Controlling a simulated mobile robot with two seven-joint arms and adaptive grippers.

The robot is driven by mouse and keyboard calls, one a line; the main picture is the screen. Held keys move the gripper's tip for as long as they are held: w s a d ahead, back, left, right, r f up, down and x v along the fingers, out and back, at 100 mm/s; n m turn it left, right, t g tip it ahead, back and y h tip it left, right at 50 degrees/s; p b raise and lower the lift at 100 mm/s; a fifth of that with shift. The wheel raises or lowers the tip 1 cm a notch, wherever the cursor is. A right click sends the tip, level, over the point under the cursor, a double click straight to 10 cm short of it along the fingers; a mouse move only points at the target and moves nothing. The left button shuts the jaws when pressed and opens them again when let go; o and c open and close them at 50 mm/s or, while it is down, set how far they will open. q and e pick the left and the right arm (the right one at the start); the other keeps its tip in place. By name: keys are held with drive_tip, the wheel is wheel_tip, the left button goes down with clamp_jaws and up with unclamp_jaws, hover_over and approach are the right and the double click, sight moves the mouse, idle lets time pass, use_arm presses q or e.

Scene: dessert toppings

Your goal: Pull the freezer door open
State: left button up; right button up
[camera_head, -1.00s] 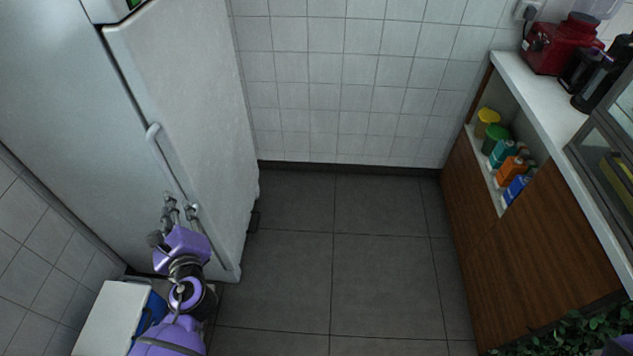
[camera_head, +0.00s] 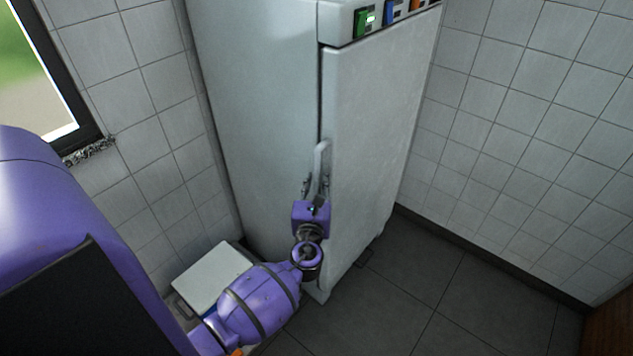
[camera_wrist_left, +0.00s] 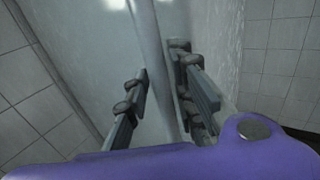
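The white freezer (camera_head: 255,110) stands in the middle of the head view. Its door (camera_head: 370,130) looks shut, with a dark seam along its left edge. The upright door handle (camera_head: 321,158) is near that edge. My left gripper (camera_head: 315,187) is at the lower part of the handle. In the left wrist view the handle (camera_wrist_left: 150,40) runs between the two fingers of my left gripper (camera_wrist_left: 160,72). The fingers are apart, with a visible gap on the left; the right finger is close to the bar. My right gripper is not in view.
A white-lidded box (camera_head: 213,277) stands on the floor left of my left forearm. Coloured labels (camera_head: 390,14) sit on the panel above the door. Tiled walls close in on the left and behind. The dark floor (camera_head: 450,290) right of the freezer is clear.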

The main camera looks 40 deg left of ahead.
use_arm(q)
drive_tip(key=shift+w, duration=0.2)
clamp_jaws()
drive_tip(key=shift+d, duration=0.1)
